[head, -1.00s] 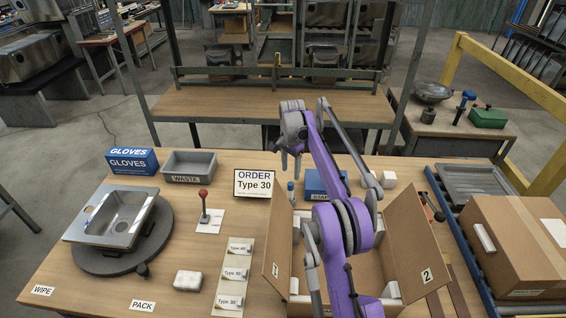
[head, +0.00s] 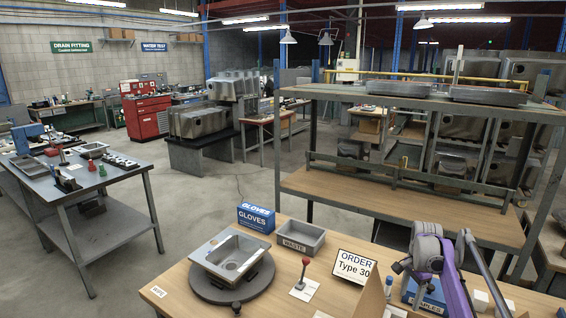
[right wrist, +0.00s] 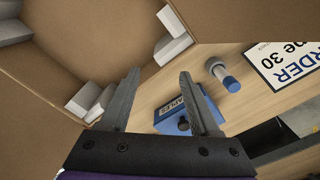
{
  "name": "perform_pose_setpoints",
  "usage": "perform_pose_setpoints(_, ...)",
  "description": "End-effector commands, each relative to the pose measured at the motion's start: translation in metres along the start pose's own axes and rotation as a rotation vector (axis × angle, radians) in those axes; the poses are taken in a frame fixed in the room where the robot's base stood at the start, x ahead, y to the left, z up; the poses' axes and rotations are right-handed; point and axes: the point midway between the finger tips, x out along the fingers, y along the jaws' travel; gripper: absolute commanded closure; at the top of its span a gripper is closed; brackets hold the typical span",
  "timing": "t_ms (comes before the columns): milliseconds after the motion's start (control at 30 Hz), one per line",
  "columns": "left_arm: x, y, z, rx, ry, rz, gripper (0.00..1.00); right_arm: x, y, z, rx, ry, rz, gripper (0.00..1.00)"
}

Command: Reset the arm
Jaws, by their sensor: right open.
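My right arm is purple and grey and stands at the lower right of the head view. Its gripper (head: 402,272) is over the bench, just right of the order sign (head: 354,268). In the right wrist view the two fingers of the right gripper (right wrist: 159,100) are apart with nothing held between them. Beyond them are a blue box lettered like "STAPLES" (right wrist: 168,121) and a blue-capped tool (right wrist: 228,81). The open cardboard box (right wrist: 90,40) with white corner blocks fills the left of that view. My left gripper is in neither view.
On the bench are a sink on a turntable (head: 233,285), a grey waste bin (head: 300,239), a blue gloves box (head: 256,219) and a red-knobbed lever (head: 305,264). A shelf rack (head: 400,192) stands behind.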

Motion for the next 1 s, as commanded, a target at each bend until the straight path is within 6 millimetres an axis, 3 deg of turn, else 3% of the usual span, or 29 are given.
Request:
perform_pose_setpoints(267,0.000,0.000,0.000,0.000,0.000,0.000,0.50,-0.043,0.016,0.045,-0.187,0.039,-0.057,0.37)
perform_pose_setpoints(467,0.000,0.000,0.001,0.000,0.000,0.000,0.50,-0.073,0.047,0.092,-0.376,0.084,-0.111,0.37)
perform_pose_setpoints(733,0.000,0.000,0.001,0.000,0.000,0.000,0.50,-0.090,0.120,0.168,-0.681,0.171,-0.193,0.37)
perform_pose_setpoints(1000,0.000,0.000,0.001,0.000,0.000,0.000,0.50,-0.068,0.212,0.233,-0.981,0.277,-0.265,0.37)
